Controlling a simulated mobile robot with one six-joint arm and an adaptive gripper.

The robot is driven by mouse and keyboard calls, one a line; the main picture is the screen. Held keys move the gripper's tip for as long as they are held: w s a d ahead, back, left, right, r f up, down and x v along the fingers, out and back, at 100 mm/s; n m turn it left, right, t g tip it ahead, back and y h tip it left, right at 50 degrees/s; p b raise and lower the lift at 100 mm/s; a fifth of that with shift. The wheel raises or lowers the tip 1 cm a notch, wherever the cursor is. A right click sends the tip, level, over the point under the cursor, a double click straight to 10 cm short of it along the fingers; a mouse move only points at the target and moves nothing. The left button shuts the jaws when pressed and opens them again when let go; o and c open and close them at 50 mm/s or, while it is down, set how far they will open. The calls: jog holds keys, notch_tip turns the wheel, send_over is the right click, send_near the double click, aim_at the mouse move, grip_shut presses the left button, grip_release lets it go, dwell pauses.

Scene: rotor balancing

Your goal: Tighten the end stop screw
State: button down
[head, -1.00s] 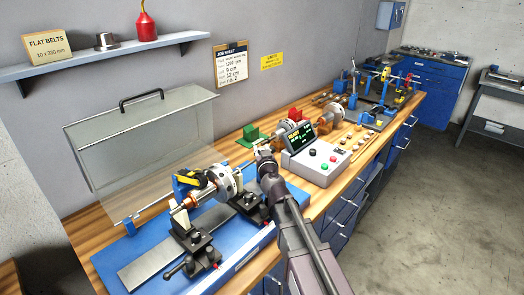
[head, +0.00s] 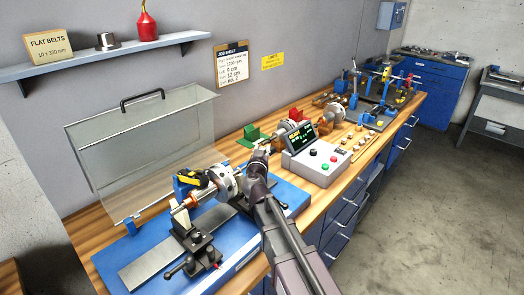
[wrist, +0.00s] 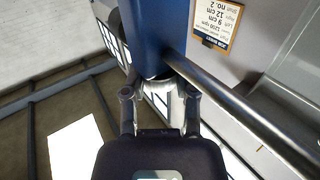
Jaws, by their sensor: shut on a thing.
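My gripper (head: 259,158) is at the right end of the balancing machine, beside the rotor (head: 228,181) with its white disc. In the wrist view its two fingers (wrist: 160,95) are closed against a small pale metal part below a dark blue block (wrist: 148,40). The block looks like the end stop and the part like its screw, but the fingers and the block hide most of it. A metal rod (wrist: 235,105) runs past the block on the right. In the head view my arm hides this end stop.
The blue machine base (head: 215,262) carries a black left support (head: 193,240). A clear guard (head: 140,140) stands behind the rotor. A grey control box (head: 315,165) is close to the right of my gripper. More rotors and tools lie further along the bench.

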jog(key=shift+w, duration=0.1)
jog(key=shift+c, duration=1.9)
grip_release()
jog(key=shift+n+y, duration=0.7)
jog(key=shift+y, duration=0.4)
